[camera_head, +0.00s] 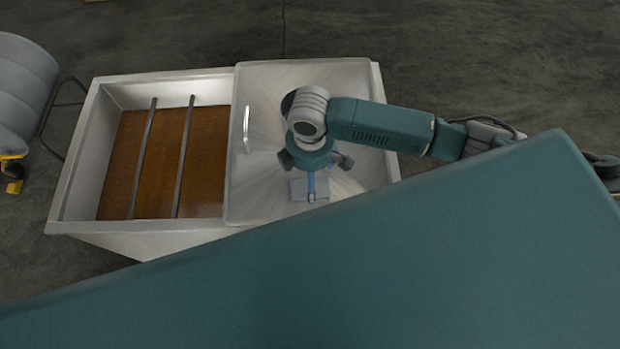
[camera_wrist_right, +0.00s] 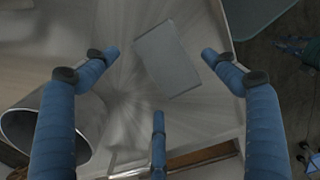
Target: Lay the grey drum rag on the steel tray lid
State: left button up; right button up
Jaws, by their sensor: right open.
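The grey drum rag (camera_head: 297,190) is a small flat rectangle on the steel tray lid (camera_head: 262,85), near the lid's front edge. In the right wrist view the rag (camera_wrist_right: 166,60) lies flat on the brushed steel, slightly turned. My right gripper (camera_head: 314,172) is over the lid, just at the rag, and partly hides it in the head view. In the right wrist view its blue fingers (camera_wrist_right: 158,78) are spread apart and empty, with the rag beyond their tips. No finger appears to grip the rag. My left gripper is not in view.
The lid covers the right part of the steel tank and has a handle (camera_head: 246,130). The tank's open left part shows brown contents (camera_head: 165,165) crossed by two dark bars (camera_head: 183,155). A grey drum (camera_head: 24,88) stands at far left. My teal body hides the foreground.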

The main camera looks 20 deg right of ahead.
notch_tip(320, 180, up, 9)
jog(key=shift+f, duration=0.15)
